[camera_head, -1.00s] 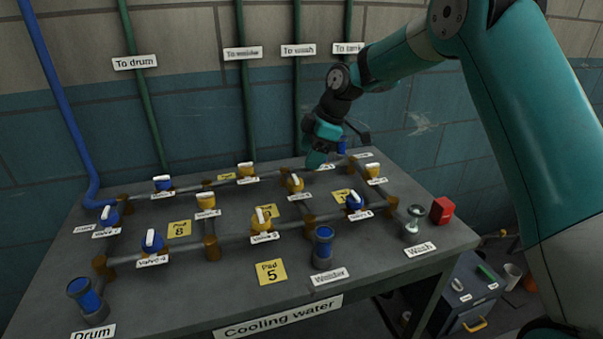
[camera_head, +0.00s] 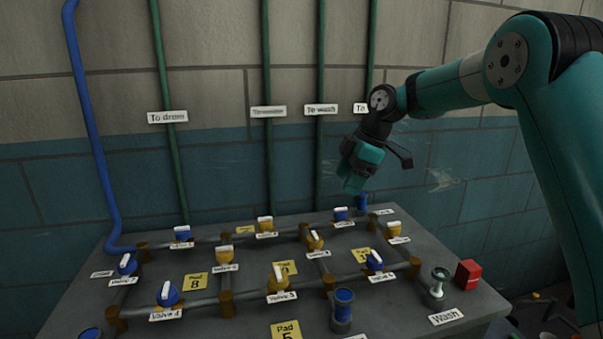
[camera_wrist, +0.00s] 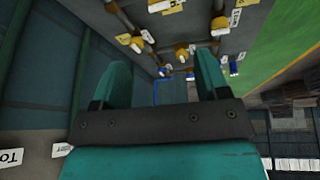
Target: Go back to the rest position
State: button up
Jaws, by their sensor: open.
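My gripper (camera_head: 352,182) is teal and hangs from my arm above the back right part of the table, in front of the wall. In the wrist view its two fingers (camera_wrist: 160,82) stand apart with nothing between them. In the head view the gripper is apart from the valves and pipes below it. A blue valve with a white handle (camera_head: 341,214) and a blue cylinder (camera_head: 362,202) are below the gripper at the table's back edge.
The grey table (camera_head: 240,318) bears pipes with several blue and yellow valves, yellow pad labels (camera_head: 195,282), a blue-topped cup (camera_head: 343,306) and a red box (camera_head: 468,273). Green pipes (camera_head: 268,180) and a blue pipe (camera_head: 97,150) run up the wall behind. Air above the table is clear.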

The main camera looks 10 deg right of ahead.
jog(key=s+a+r+m, duration=0.2)
jog(key=s+a, duration=0.3)
jog(key=s, duration=0.3)
jog(key=s+a+r+m, duration=0.2)
jog(key=s+a, duration=0.3)
jog(key=s, duration=0.4)
jog(key=s+f+m, duration=0.1)
jog(key=s+m, duration=0.1)
jog(key=s, duration=0.7)
jog(key=s+f+m+g+p, duration=0.1)
jog(key=s+f+m, duration=0.1)
jog(key=s, duration=0.8)
jog(key=shift+s+a+f+m+g, duration=0.15)
jog(key=shift+s+a+m+g, duration=0.15)
jog(key=shift+a+m, duration=0.25)
jog(key=shift+d, duration=0.1)
